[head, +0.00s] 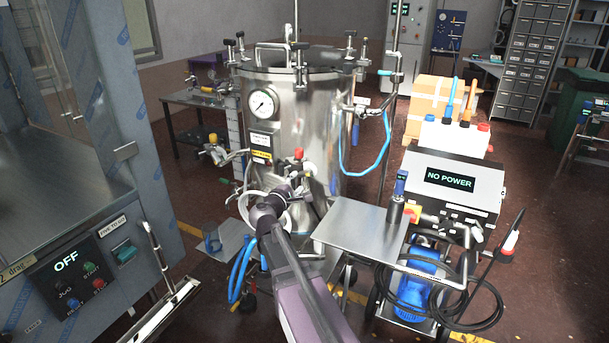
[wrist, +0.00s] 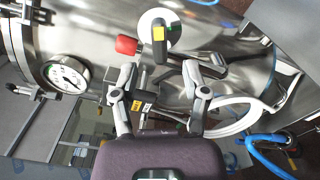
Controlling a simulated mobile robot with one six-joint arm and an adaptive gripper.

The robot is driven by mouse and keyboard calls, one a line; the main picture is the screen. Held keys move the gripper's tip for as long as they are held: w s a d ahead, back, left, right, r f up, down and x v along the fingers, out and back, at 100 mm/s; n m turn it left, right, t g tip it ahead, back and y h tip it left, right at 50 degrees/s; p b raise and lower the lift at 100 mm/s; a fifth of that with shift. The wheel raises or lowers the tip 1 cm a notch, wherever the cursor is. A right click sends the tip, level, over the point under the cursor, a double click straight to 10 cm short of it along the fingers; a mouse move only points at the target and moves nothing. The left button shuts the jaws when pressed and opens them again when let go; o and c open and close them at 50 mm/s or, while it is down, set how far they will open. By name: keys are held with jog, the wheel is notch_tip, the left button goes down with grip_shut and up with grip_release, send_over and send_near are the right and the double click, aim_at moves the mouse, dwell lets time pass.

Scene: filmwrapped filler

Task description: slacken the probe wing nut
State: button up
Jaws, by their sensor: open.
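A tall steel vessel (head: 318,130) stands in the middle of the head view. My gripper (head: 284,196) is low in front of its wall, among fittings below the red knob (head: 298,153). In the wrist view my gripper (wrist: 160,80) is open, with its two fingers apart. A dark fitting and metal bars show around and beyond the fingertips; I cannot tell whether anything touches them. The red knob (wrist: 127,45) lies just beyond the left finger. I cannot pick out the probe wing nut for certain.
A pressure gauge (head: 262,103) sits on the vessel's wall. A white hose loop (wrist: 242,112) is right of my fingers in the wrist view. A steel shelf (head: 352,228) and a cart with a "NO POWER" box (head: 450,180) stand right. A steel cabinet (head: 60,190) stands left.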

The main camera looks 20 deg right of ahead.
aim_at(304, 175)
jog(key=shift+x, duration=3.1)
grip_shut()
